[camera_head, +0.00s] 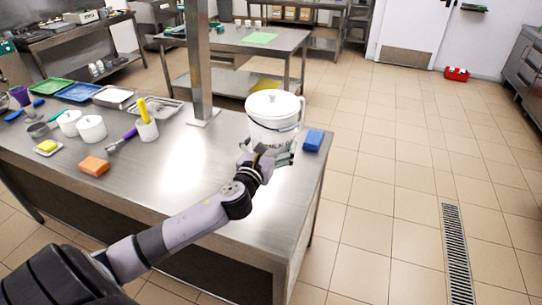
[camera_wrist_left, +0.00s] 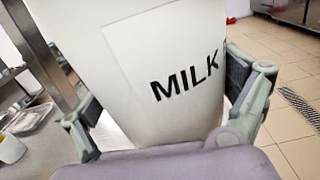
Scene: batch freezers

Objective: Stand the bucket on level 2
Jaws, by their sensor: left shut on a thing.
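The bucket (camera_head: 274,110) is a white lidded pail near the right end of the steel worktable (camera_head: 190,205) in the head view. It looks upright. In the wrist view the bucket (camera_wrist_left: 165,75) fills the middle and shows the black word MILK. My left gripper (camera_head: 267,153) is shut on the bucket, with one finger on each side of its lower wall. I cannot tell whether the bucket's base touches the tabletop. No marking for level 2 can be made out. My right gripper is not in view.
A blue sponge (camera_head: 313,140) lies just right of the bucket, near the table's edge. A steel post (camera_head: 198,60) rises behind left. White pots (camera_head: 92,128), an orange sponge (camera_head: 94,166) and trays (camera_head: 79,92) occupy the table's left side.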

